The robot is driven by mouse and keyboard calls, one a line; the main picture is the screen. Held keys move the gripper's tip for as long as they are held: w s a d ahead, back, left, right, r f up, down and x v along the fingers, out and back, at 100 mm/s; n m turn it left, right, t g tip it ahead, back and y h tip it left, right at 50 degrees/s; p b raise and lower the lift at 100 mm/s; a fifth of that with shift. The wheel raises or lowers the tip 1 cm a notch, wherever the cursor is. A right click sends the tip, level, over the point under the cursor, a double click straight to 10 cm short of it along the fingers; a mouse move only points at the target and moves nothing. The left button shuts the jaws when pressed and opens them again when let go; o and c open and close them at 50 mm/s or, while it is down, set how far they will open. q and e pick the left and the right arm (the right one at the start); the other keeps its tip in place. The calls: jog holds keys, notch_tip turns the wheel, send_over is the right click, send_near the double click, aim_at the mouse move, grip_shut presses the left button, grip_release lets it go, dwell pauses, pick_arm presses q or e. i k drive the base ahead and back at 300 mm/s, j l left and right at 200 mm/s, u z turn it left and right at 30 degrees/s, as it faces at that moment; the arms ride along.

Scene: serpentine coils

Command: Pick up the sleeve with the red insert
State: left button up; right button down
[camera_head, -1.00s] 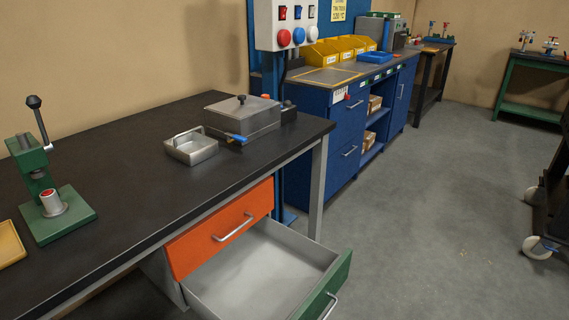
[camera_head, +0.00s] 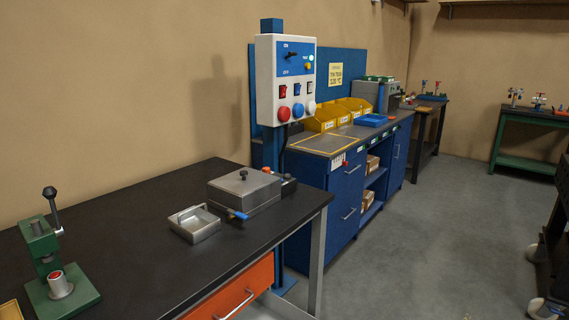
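A small silver sleeve with a red insert (camera_head: 60,284) stands upright on the base of a green arbor press (camera_head: 52,262) at the left of the black-topped bench. The press lever is raised, with a dark knob at its top. Neither of my grippers shows in the head view.
A silver tray (camera_head: 195,224) and a lidded metal box (camera_head: 244,189) sit on the bench (camera_head: 134,222). A control box (camera_head: 286,79) stands on a blue post behind. A blue workbench (camera_head: 345,195) with yellow bins (camera_head: 342,114) is beyond. Grey floor (camera_head: 430,240) is open at right.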

aim_at(59, 286)
jog(key=u, duration=1.35)
